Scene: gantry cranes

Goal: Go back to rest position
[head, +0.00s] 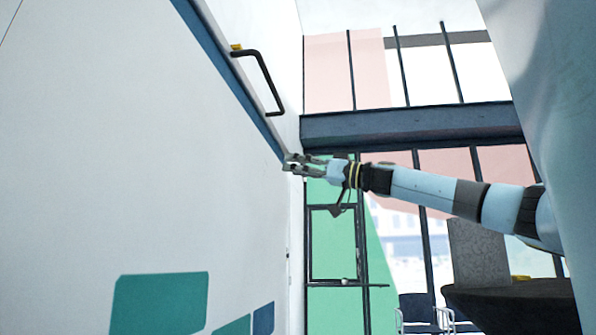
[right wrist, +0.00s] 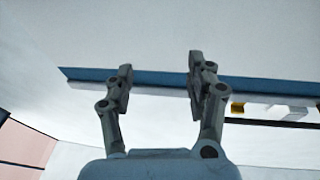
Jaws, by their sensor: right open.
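My right gripper (head: 290,162) is at the end of my arm, which comes in from the right in the head view. My left gripper is in neither view.
Tall dark-framed windows (head: 430,150) stand behind. A dark round table (head: 515,300) and chairs (head: 420,312) are at the lower right.

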